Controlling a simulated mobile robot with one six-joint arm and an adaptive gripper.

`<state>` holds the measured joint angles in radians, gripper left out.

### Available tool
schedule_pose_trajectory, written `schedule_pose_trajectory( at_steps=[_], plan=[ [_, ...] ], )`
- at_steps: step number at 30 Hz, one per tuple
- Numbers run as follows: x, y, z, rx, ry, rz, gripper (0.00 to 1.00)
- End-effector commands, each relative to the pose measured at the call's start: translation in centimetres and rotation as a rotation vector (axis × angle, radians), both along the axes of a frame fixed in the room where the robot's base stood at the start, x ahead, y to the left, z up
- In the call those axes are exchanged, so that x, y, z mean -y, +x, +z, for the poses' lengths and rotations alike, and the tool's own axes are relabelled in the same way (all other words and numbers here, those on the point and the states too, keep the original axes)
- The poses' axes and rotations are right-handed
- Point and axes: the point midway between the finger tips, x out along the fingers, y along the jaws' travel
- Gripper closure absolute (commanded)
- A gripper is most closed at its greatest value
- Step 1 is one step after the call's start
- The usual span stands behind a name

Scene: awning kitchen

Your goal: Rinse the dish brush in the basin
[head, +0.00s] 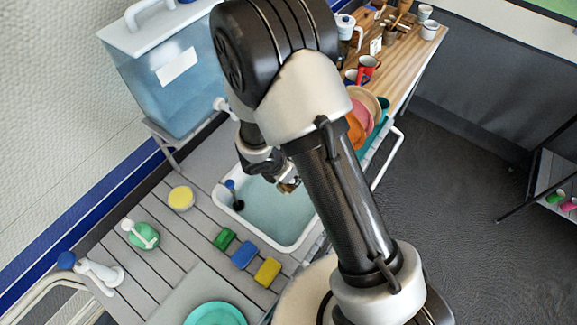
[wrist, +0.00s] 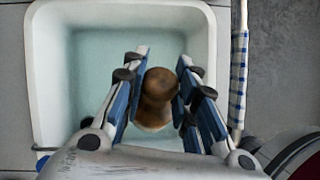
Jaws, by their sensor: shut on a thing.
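The white basin (head: 307,240) holds pale blue-green water and is set in the slatted counter. In the wrist view the basin (wrist: 38,75) fills most of the left and middle. My gripper (wrist: 160,85) is over the water, shut on the dish brush (wrist: 154,98). Only a rounded brown wooden part of the brush shows between the fingers; its bristles are hidden. In the head view my gripper (head: 288,186) is at the basin's far side, largely hidden behind my arm, with a small brown bit at its tip. I cannot tell whether the brush touches the water.
A blue-tipped object (head: 230,185) with a dark end stands in the basin's left corner. Green (head: 224,239), blue (head: 243,254) and yellow (head: 267,271) sponges lie along the near rim. A water tank (head: 165,75) stands behind. A checked cloth (wrist: 239,80) hangs right of the basin.

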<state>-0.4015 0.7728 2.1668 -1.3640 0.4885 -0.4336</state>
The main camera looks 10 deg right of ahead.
Motion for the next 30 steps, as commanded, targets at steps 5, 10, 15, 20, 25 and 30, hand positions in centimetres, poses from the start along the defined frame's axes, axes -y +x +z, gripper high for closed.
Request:
schedule_pose_trajectory(
  at_steps=[5, 10, 15, 20, 25, 30],
  plan=[
    [0.0, 0.0, -1.9, -0.001, -0.002, 0.002, 0.97],
    [0.0, 0.0, -3.6, 0.000, -0.002, 0.003, 0.97],
    [0.0, 0.0, -5.3, 0.000, -0.002, 0.002, 0.97],
    [0.0, 0.0, -6.9, 0.000, -0.003, 0.004, 0.97],
    [0.0, 0.0, -8.6, 0.000, -0.002, 0.003, 0.97],
    [0.0, 0.0, -10.3, 0.001, -0.003, 0.003, 0.97]
  ],
)
